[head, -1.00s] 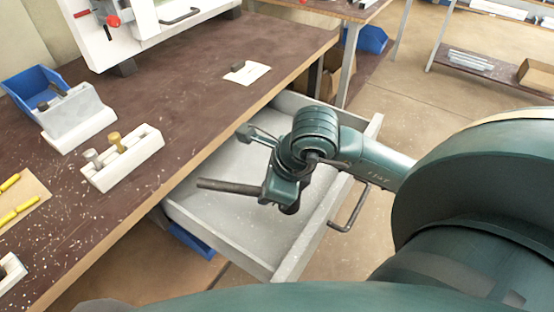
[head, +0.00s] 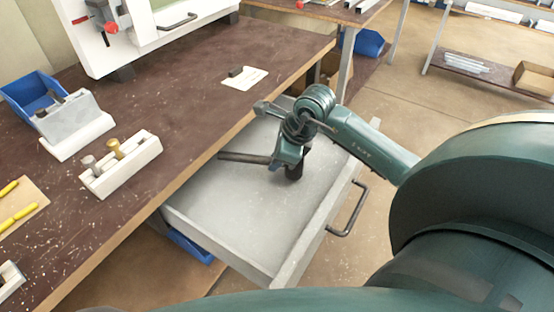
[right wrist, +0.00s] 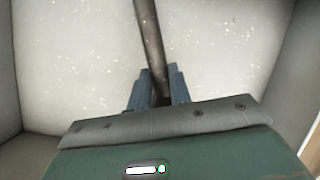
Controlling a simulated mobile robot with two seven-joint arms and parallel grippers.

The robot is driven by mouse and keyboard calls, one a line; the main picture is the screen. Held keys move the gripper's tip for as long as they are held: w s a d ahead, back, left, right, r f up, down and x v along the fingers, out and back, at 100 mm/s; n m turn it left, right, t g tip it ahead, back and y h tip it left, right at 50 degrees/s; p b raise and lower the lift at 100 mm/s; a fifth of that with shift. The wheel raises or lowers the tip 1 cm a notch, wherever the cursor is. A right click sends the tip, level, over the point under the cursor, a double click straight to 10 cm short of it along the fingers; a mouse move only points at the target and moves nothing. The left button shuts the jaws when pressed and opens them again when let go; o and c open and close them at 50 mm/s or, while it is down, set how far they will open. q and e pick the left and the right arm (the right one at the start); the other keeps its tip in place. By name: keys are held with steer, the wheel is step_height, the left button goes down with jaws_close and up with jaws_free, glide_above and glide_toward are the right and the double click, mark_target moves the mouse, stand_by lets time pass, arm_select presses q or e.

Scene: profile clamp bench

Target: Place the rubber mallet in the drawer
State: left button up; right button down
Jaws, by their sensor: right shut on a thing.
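The drawer (head: 303,248) is pulled out from under the bench, and its pale grey floor looks empty. My right gripper (head: 279,164) is over the inside of the drawer, shut on the rubber mallet (head: 243,157). The mallet's dark handle sticks out to the left, roughly level. A dark, thick part beside the fingers looks like its head. In the right wrist view the handle (right wrist: 150,40) runs up from between the fingers (right wrist: 158,88) above the drawer floor. I cannot tell whether the mallet touches the floor. My left gripper is not in view.
The brown bench top (head: 190,85) borders the drawer on the left. On it are a white block with knobs (head: 120,165), a blue bin (head: 35,92) and a white card with a dark piece (head: 245,77). The drawer's handle (head: 350,212) projects to the right.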

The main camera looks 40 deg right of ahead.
steer(key=shift+f, duration=0.55)
steer(key=shift+f, duration=0.1)
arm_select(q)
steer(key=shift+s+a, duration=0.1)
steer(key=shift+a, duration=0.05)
arm_select(e)
steer(key=c, duration=1.3)
jaws_free()
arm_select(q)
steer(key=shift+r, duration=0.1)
arm_select(e)
steer(key=shift+r, duration=0.25)
steer(key=v, duration=1.1)
steer(key=shift+r+p, duration=0.15)
steer(key=shift+p, duration=0.25)
steer(key=shift+s+r, duration=0.15)
steer(key=shift+r, duration=0.05)
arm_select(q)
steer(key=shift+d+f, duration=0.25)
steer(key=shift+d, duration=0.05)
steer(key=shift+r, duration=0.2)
